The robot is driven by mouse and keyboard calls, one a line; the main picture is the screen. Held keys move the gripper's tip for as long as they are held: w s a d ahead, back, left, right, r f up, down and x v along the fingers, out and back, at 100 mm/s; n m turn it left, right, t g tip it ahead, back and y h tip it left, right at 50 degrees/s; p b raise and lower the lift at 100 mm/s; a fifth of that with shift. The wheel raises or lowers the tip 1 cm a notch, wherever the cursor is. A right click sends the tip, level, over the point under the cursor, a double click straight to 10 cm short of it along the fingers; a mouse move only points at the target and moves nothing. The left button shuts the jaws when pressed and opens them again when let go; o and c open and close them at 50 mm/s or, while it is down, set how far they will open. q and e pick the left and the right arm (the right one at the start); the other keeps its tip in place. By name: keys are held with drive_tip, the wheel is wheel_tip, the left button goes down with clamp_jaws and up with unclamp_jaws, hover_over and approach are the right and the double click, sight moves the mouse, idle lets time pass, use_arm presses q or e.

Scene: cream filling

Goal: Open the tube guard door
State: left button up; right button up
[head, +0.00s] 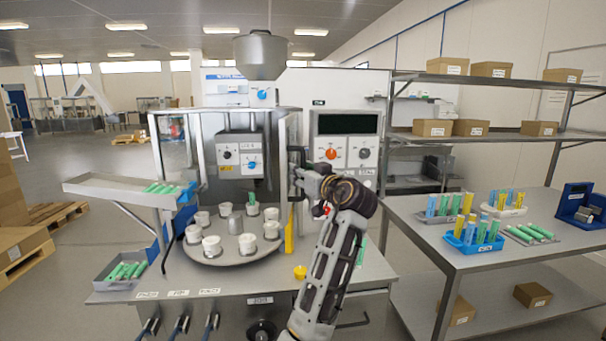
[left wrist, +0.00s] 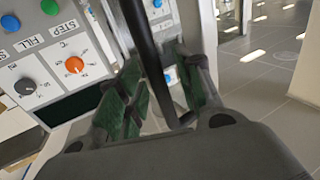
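The guard (head: 154,180) is a clear-walled, metal-framed enclosure around the round turntable (head: 199,259) of white cups. A narrow clear panel with a metal frame (head: 282,150) stands at its right side, with a dark handle (head: 294,165) beside it. Whether this panel is the door, and how far it stands open, I cannot tell. My left gripper (head: 306,178) is at this handle, left of my dark wrist. In the left wrist view, the black handle bar (left wrist: 147,50) runs between the green-padded fingers (left wrist: 162,92), with gaps beside it. My right gripper is not in view.
The control panel (head: 346,138) with orange and grey knobs is close right of the handle. A sloped tray (head: 110,196) juts out left. A yellow button (head: 300,272) stands on the machine table. A side table (head: 400,215) with tube racks stands right.

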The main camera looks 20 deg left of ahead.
use_arm(q)
drive_tip(key=v, duration=0.7)
drive_tip(key=shift+s+d, duration=0.15)
drive_tip(key=shift+d, duration=0.05)
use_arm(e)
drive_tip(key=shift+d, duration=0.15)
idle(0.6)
